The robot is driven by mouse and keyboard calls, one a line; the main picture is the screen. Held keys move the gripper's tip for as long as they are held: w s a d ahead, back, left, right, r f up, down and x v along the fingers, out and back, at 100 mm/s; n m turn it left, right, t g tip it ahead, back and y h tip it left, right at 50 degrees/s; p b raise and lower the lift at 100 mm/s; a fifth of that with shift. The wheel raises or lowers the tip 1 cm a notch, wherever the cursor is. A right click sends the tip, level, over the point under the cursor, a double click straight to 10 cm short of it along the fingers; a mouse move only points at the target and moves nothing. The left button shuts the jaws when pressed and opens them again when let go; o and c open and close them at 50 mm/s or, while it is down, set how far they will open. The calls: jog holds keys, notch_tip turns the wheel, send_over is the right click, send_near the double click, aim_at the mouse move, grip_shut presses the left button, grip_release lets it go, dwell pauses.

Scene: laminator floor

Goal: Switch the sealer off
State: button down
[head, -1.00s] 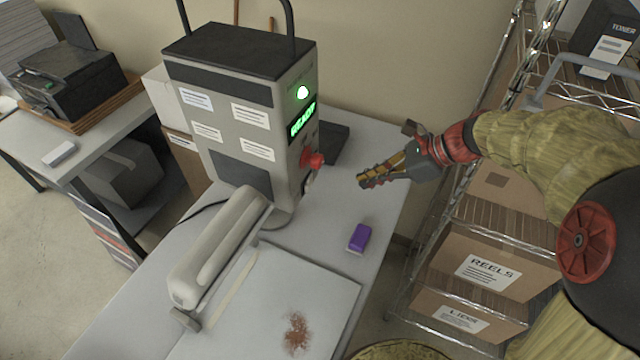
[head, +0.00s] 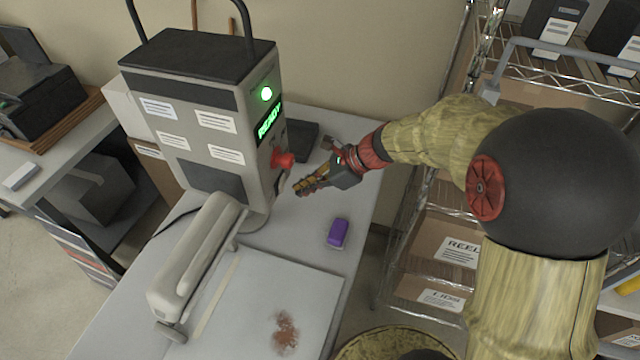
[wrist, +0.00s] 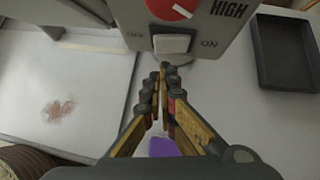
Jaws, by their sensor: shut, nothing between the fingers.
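The sealer (head: 205,150) is a grey box with a dark top on the table. Its green lamp (head: 266,94) is lit and its display (head: 269,121) reads READY. A red knob (head: 284,160) sticks out of its right face; in the wrist view the red dial (wrist: 172,8) shows a white pointer. Below the dial is a white rocker switch (wrist: 172,44), with a partly hidden label at its left and ON at its right. My gripper (head: 299,190) is shut and empty, just right of the sealer. In the wrist view its fingertips (wrist: 160,70) are just below the switch; contact cannot be told.
A purple block (head: 338,233) lies on the table below my gripper. A dark tray (wrist: 285,52) lies right of the sealer. The sealer's long pale arm (head: 200,255) extends over a stained white board (head: 290,290). A wire shelf (head: 440,190) with boxes stands at the right.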

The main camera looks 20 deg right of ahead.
aim_at(282, 183)
jog(key=shift+w+a, duration=0.3)
jog(key=shift+a, duration=0.6)
jog(key=shift+s+a+m+t, duration=0.1)
jog(key=shift+a+m+t, duration=0.2)
jog(key=shift+a+m, duration=0.3)
jog(key=shift+w+d, duration=0.65)
